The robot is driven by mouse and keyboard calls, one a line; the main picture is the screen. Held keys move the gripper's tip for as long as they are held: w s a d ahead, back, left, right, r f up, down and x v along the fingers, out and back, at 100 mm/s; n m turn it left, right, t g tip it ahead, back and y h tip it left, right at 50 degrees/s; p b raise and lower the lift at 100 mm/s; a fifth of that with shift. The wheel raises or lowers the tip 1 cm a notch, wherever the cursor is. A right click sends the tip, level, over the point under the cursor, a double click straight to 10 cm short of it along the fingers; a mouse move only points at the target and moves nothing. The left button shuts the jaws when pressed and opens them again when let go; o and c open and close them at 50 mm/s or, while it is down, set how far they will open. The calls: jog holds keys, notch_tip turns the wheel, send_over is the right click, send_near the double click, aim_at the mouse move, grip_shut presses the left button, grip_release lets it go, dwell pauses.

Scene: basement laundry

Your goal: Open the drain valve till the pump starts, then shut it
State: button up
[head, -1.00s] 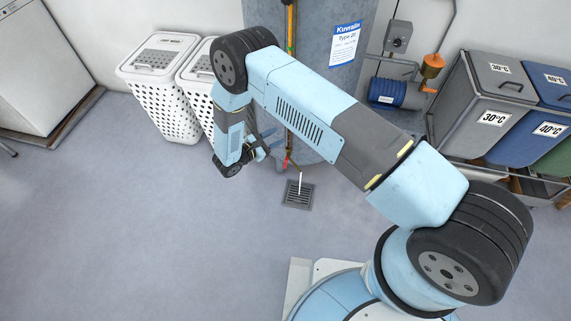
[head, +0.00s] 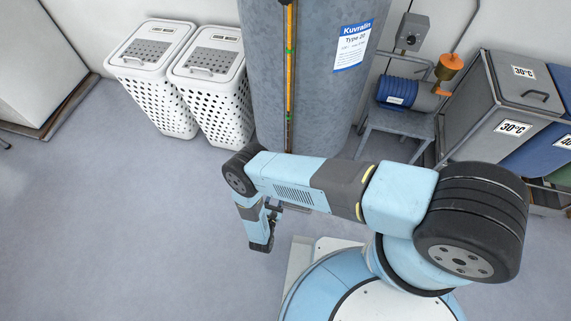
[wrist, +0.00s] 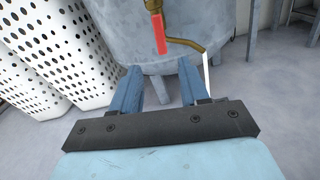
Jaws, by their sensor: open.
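The drain valve's red lever (wrist: 160,33) and brass body (wrist: 152,5) show low on the grey tank (wrist: 205,18) in the wrist view. The lever hangs downward. A curved brass spout (wrist: 188,44) runs right from it, with a thin white stream (wrist: 206,75), seemingly water, below its end. My gripper (wrist: 158,72) is open and empty, its blue fingers short of the lever and not touching it. In the head view my gripper (head: 272,208) is in front of the tank (head: 325,115); my arm hides the valve. The blue pump (head: 397,92) sits on a stand; whether it runs I cannot tell.
Two white perforated baskets (head: 150,82) (head: 212,92) stand left of the tank. A sight tube (head: 290,65) with an orange column runs up its front. Grey and blue bins (head: 500,105) stand at the right. The floor at left (head: 110,230) is clear.

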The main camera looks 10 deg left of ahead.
jog(key=w, duration=0.9)
jog(key=w+d, duration=0.1)
jog(key=w, duration=0.3)
jog(key=shift+w, duration=0.35)
jog(key=shift+c, duration=0.4)
jog(key=shift+d, duration=0.1)
grip_shut()
